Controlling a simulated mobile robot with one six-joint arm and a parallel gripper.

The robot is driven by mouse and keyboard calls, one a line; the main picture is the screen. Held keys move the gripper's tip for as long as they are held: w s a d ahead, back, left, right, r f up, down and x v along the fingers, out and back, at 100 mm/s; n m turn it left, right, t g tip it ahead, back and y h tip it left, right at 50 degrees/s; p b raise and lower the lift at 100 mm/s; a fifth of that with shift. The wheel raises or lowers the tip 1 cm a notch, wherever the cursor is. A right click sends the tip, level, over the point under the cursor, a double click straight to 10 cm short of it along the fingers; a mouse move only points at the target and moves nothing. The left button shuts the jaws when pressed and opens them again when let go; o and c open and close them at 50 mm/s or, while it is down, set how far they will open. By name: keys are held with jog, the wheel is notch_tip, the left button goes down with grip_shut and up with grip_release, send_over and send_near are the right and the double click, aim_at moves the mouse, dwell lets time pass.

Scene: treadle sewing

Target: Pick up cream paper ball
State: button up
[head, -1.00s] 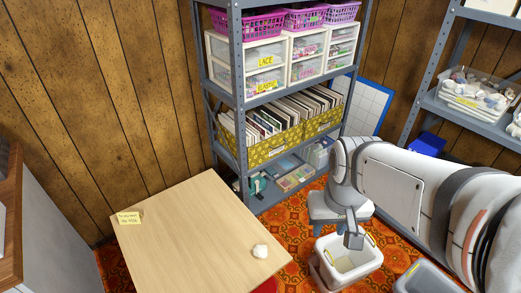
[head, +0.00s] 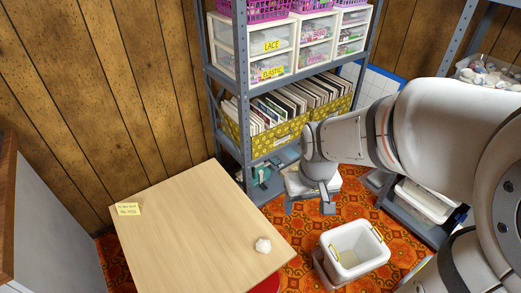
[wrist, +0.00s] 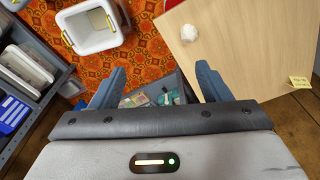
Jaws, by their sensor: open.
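The cream paper ball (head: 263,245) is a small crumpled lump on the light wooden table (head: 190,225), near the table's right edge in the head view. It also shows in the wrist view (wrist: 189,33), near the table's edge beyond my fingers. My gripper (head: 312,205) is open and empty, to the right of the table and in front of the shelf. In the wrist view its two blue-grey fingers (wrist: 157,80) stand wide apart, with the floor and shelf goods seen between them. The ball is clear of both fingers.
A white bin with yellow handles (head: 357,248) stands on the patterned carpet right of the table. A grey metal shelf (head: 243,110) with drawers and boxes stands behind. A yellow note (head: 127,209) lies at the table's left. The table top is otherwise bare.

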jog(key=w+a+f+n+b, duration=0.1)
jog(key=w+a+f, duration=0.2)
jog(key=f, duration=0.5)
jog(key=w+a+f+n+b, duration=0.2)
jog(key=w+a+f, duration=0.15)
jog(key=f, duration=0.45)
jog(key=n+g+b, duration=0.1)
jog(key=b, duration=0.1)
send_near(264, 243)
jog(key=f, duration=0.5)
jog(key=shift+s+a+f, duration=0.2)
jog(key=shift+s, duration=0.05)
jog(key=f+b, duration=0.1)
jog(key=f, duration=0.1)
jog(key=f+b, duration=0.1)
jog(key=f, duration=0.2)
jog(key=shift+w+d+f+b, duration=0.15)
jog(key=shift+w+f+b, duration=0.05)
jog(key=shift+b, duration=0.1)
jog(key=shift+r, duration=0.1)
jog(key=shift+c, duration=0.5)
jog(key=c, duration=0.9)
jog(key=shift+c, duration=0.3)
